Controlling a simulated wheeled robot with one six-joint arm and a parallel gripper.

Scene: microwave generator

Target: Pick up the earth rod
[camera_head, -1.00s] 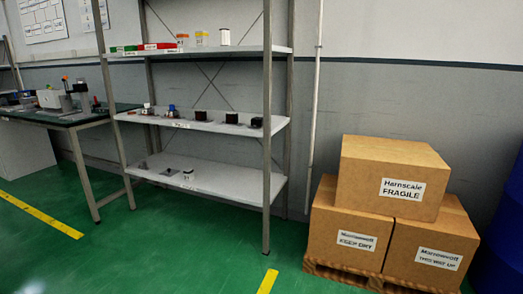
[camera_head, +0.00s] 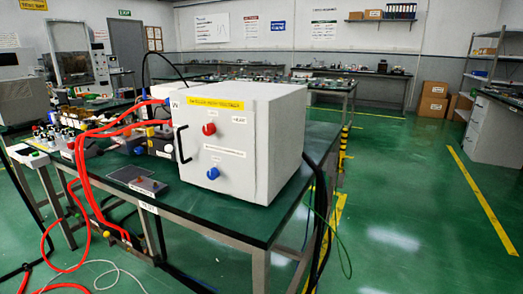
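I cannot make out an earth rod for certain in the head view. A thin green cable (camera_head: 346,262) hangs at the right end of the near bench, beside thick black cables (camera_head: 318,215), and loops toward the floor. A small yellow tip (camera_head: 106,233) shows among the red cables below the bench's front edge; what it belongs to is too small to tell. My gripper is not in view.
A white high-voltage cabinet (camera_head: 245,135) with red and blue knobs stands on the green-topped bench (camera_head: 225,215). Red cables (camera_head: 80,175) run from the bench to the floor at left. Open green floor (camera_head: 410,200) lies right, with cardboard boxes (camera_head: 433,98) further back.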

